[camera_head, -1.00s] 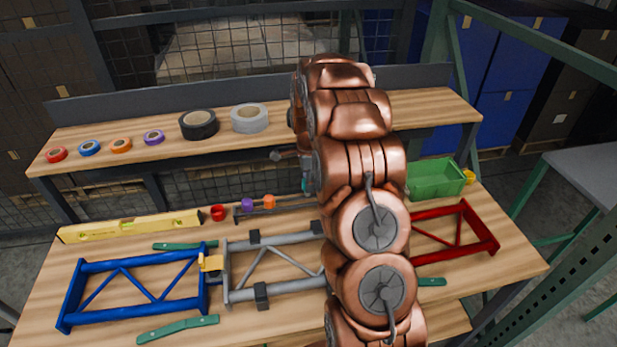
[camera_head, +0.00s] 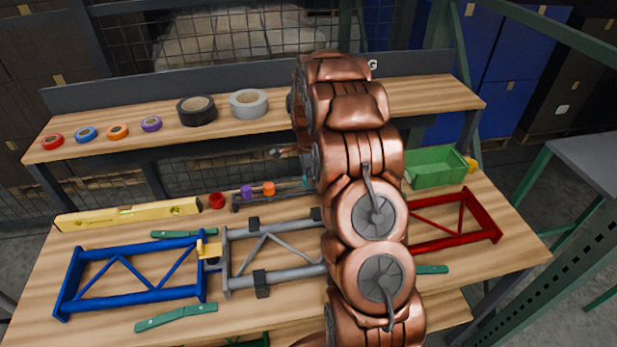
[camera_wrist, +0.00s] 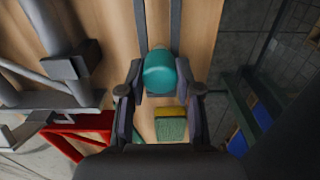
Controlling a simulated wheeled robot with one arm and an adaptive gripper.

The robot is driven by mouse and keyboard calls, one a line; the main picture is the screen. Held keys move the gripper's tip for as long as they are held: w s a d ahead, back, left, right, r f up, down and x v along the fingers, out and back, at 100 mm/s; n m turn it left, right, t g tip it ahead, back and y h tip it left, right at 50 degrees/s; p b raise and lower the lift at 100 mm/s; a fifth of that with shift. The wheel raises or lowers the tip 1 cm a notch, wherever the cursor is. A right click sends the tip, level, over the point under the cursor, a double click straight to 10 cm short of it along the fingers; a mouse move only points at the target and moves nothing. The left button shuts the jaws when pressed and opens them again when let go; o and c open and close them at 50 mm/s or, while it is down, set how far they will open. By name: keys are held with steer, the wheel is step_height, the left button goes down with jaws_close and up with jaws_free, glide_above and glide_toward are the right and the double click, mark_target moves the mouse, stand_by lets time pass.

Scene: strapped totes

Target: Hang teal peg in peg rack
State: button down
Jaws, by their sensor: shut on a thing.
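The teal peg (camera_wrist: 160,72) sits between the two fingers of my gripper (camera_wrist: 160,88) in the wrist view, and the fingers are shut on it. In the head view only a sliver of the teal peg (camera_head: 305,183) shows beside my copper arm, which hides my gripper. The peg rack (camera_head: 280,197) is a low dark frame at the back of the lower worktop. A purple peg (camera_head: 247,191) and an orange peg (camera_head: 268,189) are at its left part. The teal peg is at the rack's right part; I cannot tell whether it touches the rack.
Blue (camera_head: 135,295), grey (camera_head: 290,285) and red (camera_head: 450,243) frames lie in front. A green bin (camera_head: 437,170) stands right. The tape shelf (camera_head: 270,122) overhangs behind.

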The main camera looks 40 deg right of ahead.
steer(key=c, duration=0.7)
jaws_free()
step_height(320, 180, up, 12)
steer(key=s+a+r+n, duration=0.6)
steer(key=s+a, duration=0.2)
steer(key=a, duration=0.2)
steer(key=s+a+n, duration=0.4)
steer(key=s+n, duration=0.1)
steer(key=s, duration=0.5)
steer(key=s+a+n+g, duration=0.1)
steer(key=s+a+n, duration=0.4)
steer(key=s, duration=0.5)
steer(key=s+a+n, duration=0.5)
steer(key=s+n, duration=0.1)
steer(key=s, duration=0.3)
steer(key=shift+s+a+n+g, duration=0.2)
steer(key=shift+s+n+g, duration=0.1)
steer(key=shift+s+g, duration=0.1)
